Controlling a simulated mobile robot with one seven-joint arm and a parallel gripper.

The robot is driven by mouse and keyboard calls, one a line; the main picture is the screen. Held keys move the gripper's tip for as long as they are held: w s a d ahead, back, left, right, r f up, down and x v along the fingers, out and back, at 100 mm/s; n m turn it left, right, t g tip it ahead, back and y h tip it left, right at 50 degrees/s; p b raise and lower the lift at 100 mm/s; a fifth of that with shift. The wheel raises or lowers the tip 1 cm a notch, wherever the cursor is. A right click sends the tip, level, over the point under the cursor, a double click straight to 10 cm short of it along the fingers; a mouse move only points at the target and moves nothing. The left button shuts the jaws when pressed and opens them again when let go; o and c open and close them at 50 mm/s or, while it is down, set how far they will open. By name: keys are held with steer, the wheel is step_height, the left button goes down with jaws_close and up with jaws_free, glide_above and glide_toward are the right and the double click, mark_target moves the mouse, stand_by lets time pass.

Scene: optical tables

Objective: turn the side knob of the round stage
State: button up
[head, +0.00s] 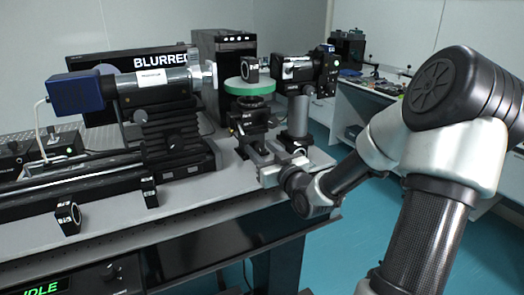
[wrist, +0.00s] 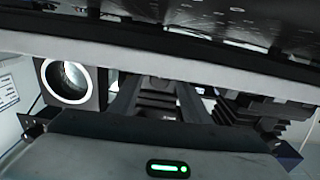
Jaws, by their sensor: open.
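The round stage (head: 249,86) has a green rim and stands on a dark mount (head: 248,118) near the table's front right part. A black square holder stands on top of it. My gripper (head: 262,158) is low in front of this mount, just above the tabletop, with its jaws open. In the wrist view my gripper (wrist: 158,88) shows two dark fingers spread apart, with a dark ribbed part seen between them. I cannot make out the side knob in either view, nor whether the fingers touch anything.
A blue-ended camera with a long tube (head: 152,80) stands left of the stage. A black camera on a grey post (head: 300,115) stands close on the right. The wrist view looks upside down, with the perforated tabletop (wrist: 230,15) above and a square ring mount (wrist: 70,82) at left.

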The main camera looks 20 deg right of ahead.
steer(key=c, duration=1)
steer(key=shift+f+n+b, duration=0.1)
steer(key=shift+n+b, duration=0.2)
steer(key=shift+b, duration=0.1)
steer(key=shift+c, duration=0.2)
steer(key=o, duration=1)
steer(key=shift+o, duration=0.2)
steer(key=shift+s, duration=0.1)
